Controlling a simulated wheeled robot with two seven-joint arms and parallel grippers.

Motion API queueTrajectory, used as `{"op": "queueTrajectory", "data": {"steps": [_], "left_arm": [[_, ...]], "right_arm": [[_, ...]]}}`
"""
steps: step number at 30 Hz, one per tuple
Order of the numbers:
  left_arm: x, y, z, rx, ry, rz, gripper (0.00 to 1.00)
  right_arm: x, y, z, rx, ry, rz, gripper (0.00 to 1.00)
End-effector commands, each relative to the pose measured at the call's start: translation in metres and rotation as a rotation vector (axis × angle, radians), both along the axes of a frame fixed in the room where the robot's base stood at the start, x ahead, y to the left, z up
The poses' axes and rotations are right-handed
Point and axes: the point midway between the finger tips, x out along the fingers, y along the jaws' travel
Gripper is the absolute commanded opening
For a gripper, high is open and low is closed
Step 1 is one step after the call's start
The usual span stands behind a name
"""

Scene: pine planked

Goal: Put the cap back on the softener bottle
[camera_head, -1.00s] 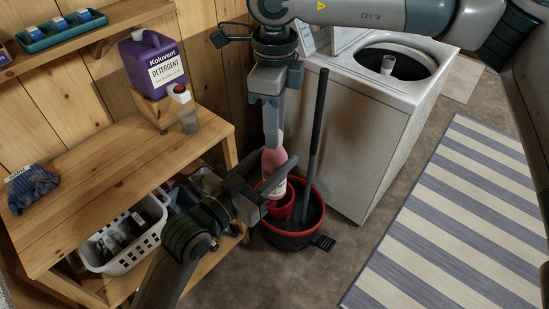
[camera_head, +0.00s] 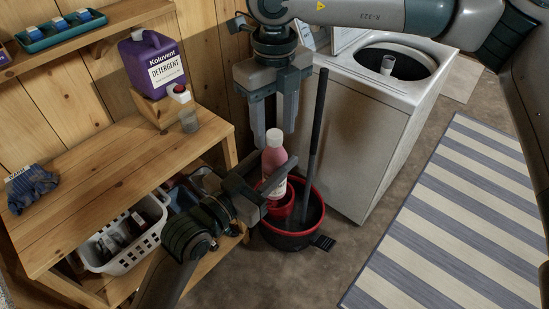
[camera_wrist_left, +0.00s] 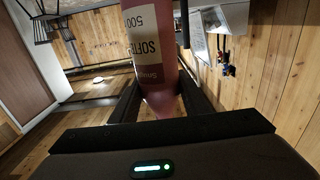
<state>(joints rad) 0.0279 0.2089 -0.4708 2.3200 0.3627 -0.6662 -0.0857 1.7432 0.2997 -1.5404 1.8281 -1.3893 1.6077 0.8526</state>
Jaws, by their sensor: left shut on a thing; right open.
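The softener bottle (camera_head: 274,159) is pink with a pale label and stands upright in my left gripper (camera_head: 276,187). That gripper is shut around its body, also seen in the left wrist view, where the bottle (camera_wrist_left: 155,45) carries a white label. The white cap (camera_head: 274,137) sits on top of the bottle's neck; whether it is screwed tight I cannot tell. My right gripper (camera_head: 274,112) is open directly above, with its fingers on either side of the cap and apart from it.
A black bucket with a red rim (camera_head: 290,240) and a dark upright handle (camera_head: 316,130) are just behind and below the bottle. A washing machine (camera_head: 365,130) stands right.

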Motion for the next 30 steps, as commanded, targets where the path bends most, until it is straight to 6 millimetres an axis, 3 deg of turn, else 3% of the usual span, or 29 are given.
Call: {"op": "queueTrajectory", "data": {"steps": [8, 21, 30], "left_arm": [[0.0, 0.0, 0.001, -0.002, -0.002, 0.0, 0.0], [0.0, 0.0, 0.001, -0.002, -0.002, 0.0, 0.0], [0.0, 0.0, 0.001, -0.002, -0.002, 0.0, 0.0]], "right_arm": [[0.001, 0.001, 0.02, 0.001, -0.002, 0.001, 0.46], [0.001, 0.0, 0.093, 0.001, -0.002, -0.001, 0.46], [0.001, 0.0, 0.118, 0.0, 0.0, -0.001, 0.46]]}}
